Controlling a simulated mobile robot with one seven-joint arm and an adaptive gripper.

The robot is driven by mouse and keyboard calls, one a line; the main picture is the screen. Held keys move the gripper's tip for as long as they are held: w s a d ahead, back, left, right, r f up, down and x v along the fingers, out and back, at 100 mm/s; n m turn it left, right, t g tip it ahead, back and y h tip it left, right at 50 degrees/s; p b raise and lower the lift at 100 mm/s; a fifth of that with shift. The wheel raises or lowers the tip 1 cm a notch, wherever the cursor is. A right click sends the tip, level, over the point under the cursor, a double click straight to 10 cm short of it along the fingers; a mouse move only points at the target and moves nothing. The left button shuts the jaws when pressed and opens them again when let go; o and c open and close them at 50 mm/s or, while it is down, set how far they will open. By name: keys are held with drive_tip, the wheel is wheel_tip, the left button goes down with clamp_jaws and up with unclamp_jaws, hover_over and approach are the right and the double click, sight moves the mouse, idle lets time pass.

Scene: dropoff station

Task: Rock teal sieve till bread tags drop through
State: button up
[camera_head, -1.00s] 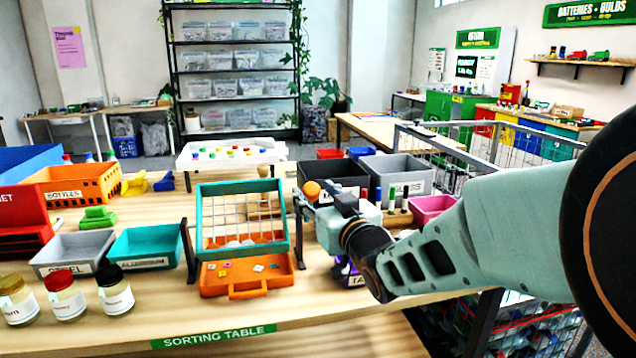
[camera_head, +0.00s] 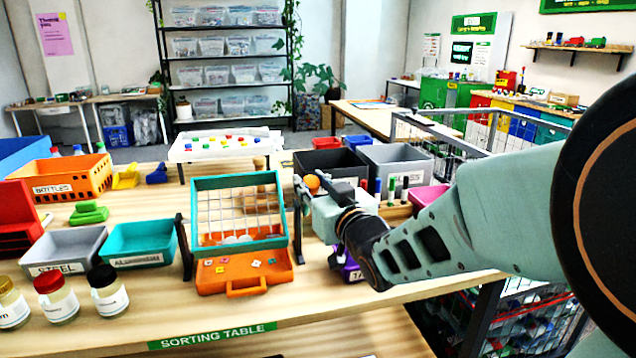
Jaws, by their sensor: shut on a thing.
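The teal sieve (camera_head: 196,212), a frame with a wire grid, hangs between two dark posts, tilted with its face toward me. Pale bits, apparently bread tags (camera_head: 238,239), lie along its lower edge. Below it an orange tray (camera_head: 245,284) with a handle holds several small white, yellow and red tags (camera_head: 254,263). My gripper (camera_head: 314,186) is right of the sieve, shut at an orange ball knob (camera_head: 312,182) beside the right post. The fingers are small here and their exact contact is hard to see.
Left of the sieve stand a teal bin (camera_head: 140,262), a grey steel bin (camera_head: 65,272) and several jars (camera_head: 107,293). Grey (camera_head: 405,160) and black (camera_head: 328,176) bins stand behind my gripper. A purple container (camera_head: 350,262) is partly hidden below my gripper.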

clamp_jaws()
